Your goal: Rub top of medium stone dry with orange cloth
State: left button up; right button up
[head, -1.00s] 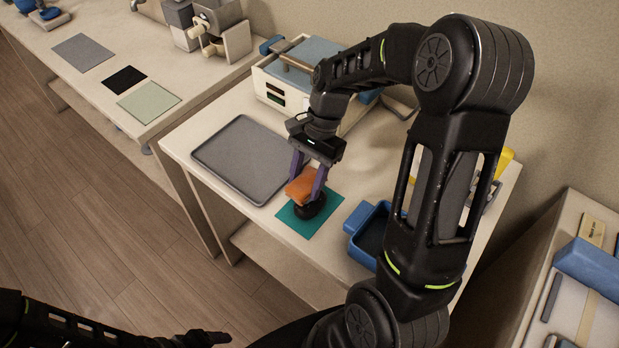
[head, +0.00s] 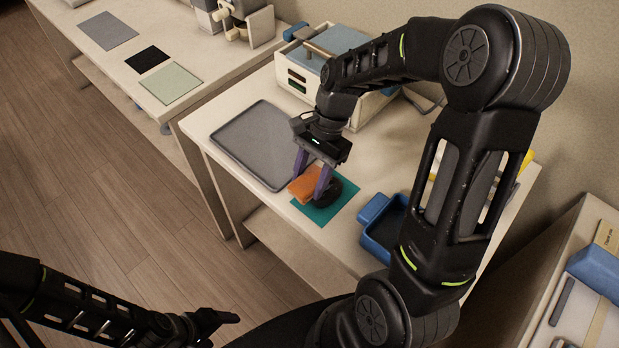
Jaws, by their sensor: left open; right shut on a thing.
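The orange cloth (head: 302,188) is a folded pad held between the purple fingers of my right gripper (head: 312,180), which is shut on it. The medium stone (head: 328,193) is a dark, round, flat stone on a teal mat (head: 322,211). The cloth is at the left side of the stone, partly over its edge; fingers hide part of both, and I cannot tell whether cloth and stone touch. My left gripper (head: 232,318) is low at the left, away from the table, with its fingers seen edge-on and open.
A grey tray (head: 243,137) lies left of the mat. A blue tray (head: 377,232) is to the right, close to my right arm. A white box with a blue top (head: 308,75) stands behind. Another table (head: 110,65) is at the upper left.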

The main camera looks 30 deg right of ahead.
jog(key=shift+s, duration=0.1)
jog(key=shift+s+d+p, duration=0.15)
jog(key=shift+s+d, duration=0.15)
jog(key=shift+s, duration=0.55)
jog(key=shift+s+d+p, duration=0.1)
jog(key=shift+s+d, duration=0.15)
jog(key=shift+s, duration=0.6)
jog(key=shift+s+d+p, duration=0.15)
jog(key=shift+s+d, duration=0.15)
jog(key=shift+s, duration=0.55)
jog(key=shift+w+r, duration=0.1)
jog(key=shift+r, duration=3.4)
